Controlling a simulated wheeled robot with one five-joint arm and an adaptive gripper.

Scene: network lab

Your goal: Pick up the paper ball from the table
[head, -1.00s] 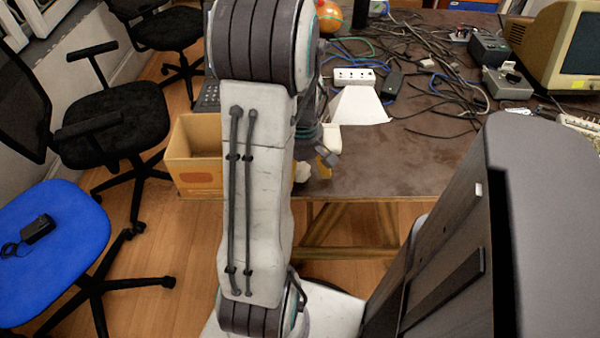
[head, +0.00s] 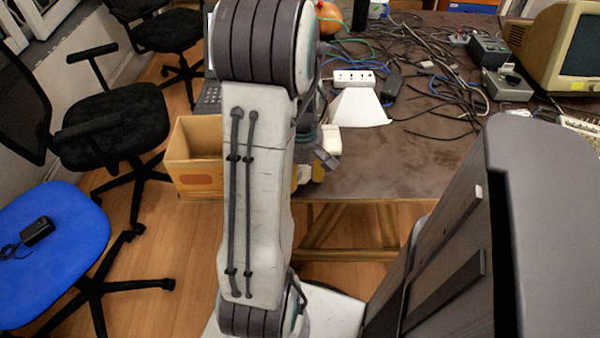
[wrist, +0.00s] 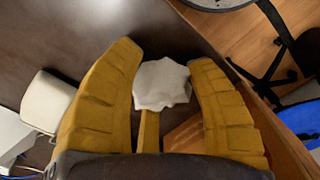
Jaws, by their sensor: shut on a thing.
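The paper ball (wrist: 161,85) is a white crumpled lump between the two yellow fingers of my gripper (wrist: 166,62) in the wrist view. The fingers are closed on it from both sides. The dark table (wrist: 80,30) lies under them, with its edge running diagonally close by. I cannot tell whether the ball still touches the table. In the head view my gripper (head: 307,175) shows beside my arm at the table's near left edge, and the ball is mostly hidden there by the fingers and arm.
An open cardboard box (head: 200,180) stands left of my arm by the table (head: 400,170). A small white object (wrist: 48,100) is left of the gripper. A power strip (head: 354,77) and many tangled cables lie farther back. A blue chair (head: 55,245) stands at left.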

